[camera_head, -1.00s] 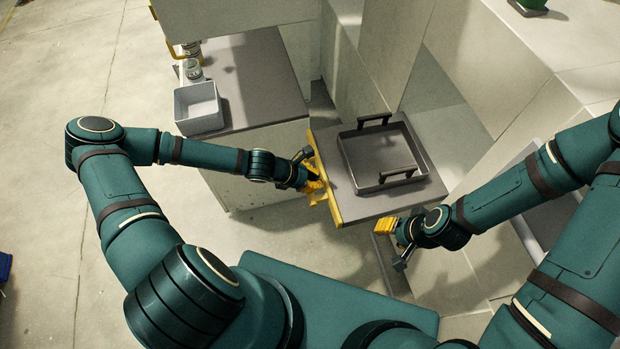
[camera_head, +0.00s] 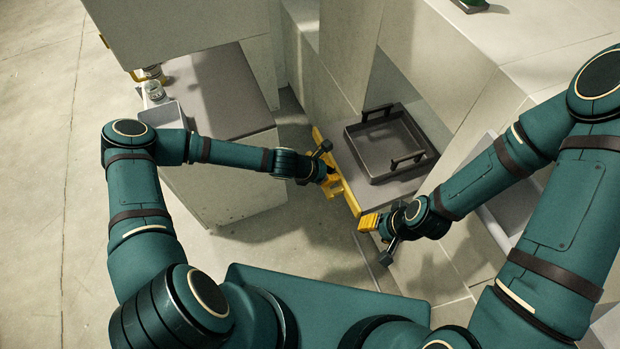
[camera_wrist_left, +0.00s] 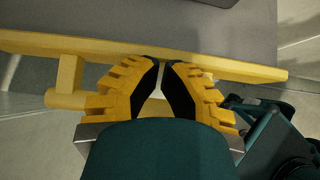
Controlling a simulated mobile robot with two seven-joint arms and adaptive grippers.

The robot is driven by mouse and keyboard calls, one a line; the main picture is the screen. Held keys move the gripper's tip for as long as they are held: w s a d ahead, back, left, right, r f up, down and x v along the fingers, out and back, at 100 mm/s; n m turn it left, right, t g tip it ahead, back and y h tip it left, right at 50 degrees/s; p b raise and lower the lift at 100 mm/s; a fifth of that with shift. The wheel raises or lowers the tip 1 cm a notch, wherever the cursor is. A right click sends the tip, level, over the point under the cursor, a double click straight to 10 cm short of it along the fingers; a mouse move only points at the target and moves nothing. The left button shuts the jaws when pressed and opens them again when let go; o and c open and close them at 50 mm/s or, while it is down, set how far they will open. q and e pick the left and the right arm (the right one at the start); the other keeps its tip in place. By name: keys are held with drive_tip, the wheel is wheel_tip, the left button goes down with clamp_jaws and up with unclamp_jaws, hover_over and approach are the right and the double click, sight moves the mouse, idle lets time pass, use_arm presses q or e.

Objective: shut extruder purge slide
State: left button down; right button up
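The purge slide (camera_head: 398,187) is a grey plate sticking out of the pale machine, with a yellow front edge (camera_head: 349,196) and a yellow bar handle. The handle (camera_wrist_left: 62,99) and the front edge (camera_wrist_left: 240,69) also show in the left wrist view. My left gripper (camera_head: 332,181) is at this front. In the wrist view its yellow fingers (camera_wrist_left: 161,64) are drawn together, tips at the edge; they hide part of the handle. My right gripper (camera_head: 370,222) is by the slide's near corner; its finger gap cannot be made out.
A dark open tray (camera_head: 378,168) with two raised handles sits on the slide. A grey-topped cabinet (camera_head: 215,95) stands to the left, carrying a pale bin (camera_head: 165,115) and small jars (camera_head: 154,90). Machine walls border the slide. Floor is open in front of the cabinet.

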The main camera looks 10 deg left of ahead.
sight(381, 156)
use_arm(q)
drive_tip(key=w+d, duration=0.3)
drive_tip(key=d, duration=0.1)
drive_tip(key=w+d, duration=0.3)
drive_tip(key=d, duration=0.2)
drive_tip(key=w+d, duration=0.3)
drive_tip(key=d, duration=0.1)
drive_tip(key=shift+w+d+b, duration=0.2)
drive_tip(key=shift+d+b, duration=0.2)
use_arm(e)
drive_tip(key=shift+f, duration=0.35)
use_arm(q)
drive_tip(key=shift+a, duration=0.15)
